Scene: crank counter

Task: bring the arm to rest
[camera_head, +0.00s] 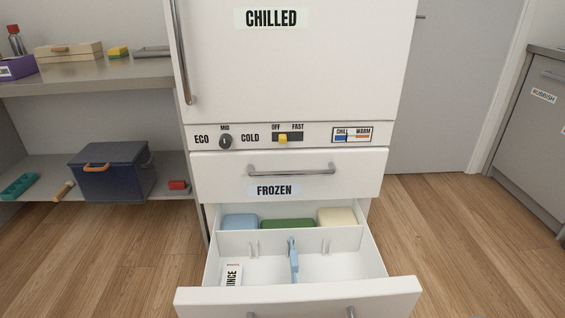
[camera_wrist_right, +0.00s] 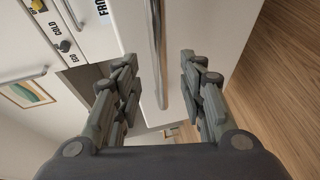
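The white fridge stands in the middle of the head view, with a closed FROZEN drawer (camera_head: 351,177) above an open lower drawer (camera_head: 392,292). My right gripper (camera_wrist_right: 162,75) shows only in its wrist view. Its two fingers are spread apart with nothing gripped. A metal bar handle (camera_wrist_right: 157,60), apparently the open lower drawer's, appears between and beyond the fingers. I cannot tell how far away it is. No arm of mine shows in the head view, and my left gripper is in neither view.
The open drawer juts toward me, holding a divider, a blue item (camera_head: 294,262) and a MINCE pack (camera_head: 232,277). Shelves at left hold a dark blue bin (camera_head: 112,177) and other objects. A grey RUBBISH cabinet (camera_head: 528,135) stands at right. Wood floor (camera_head: 450,220) is clear between.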

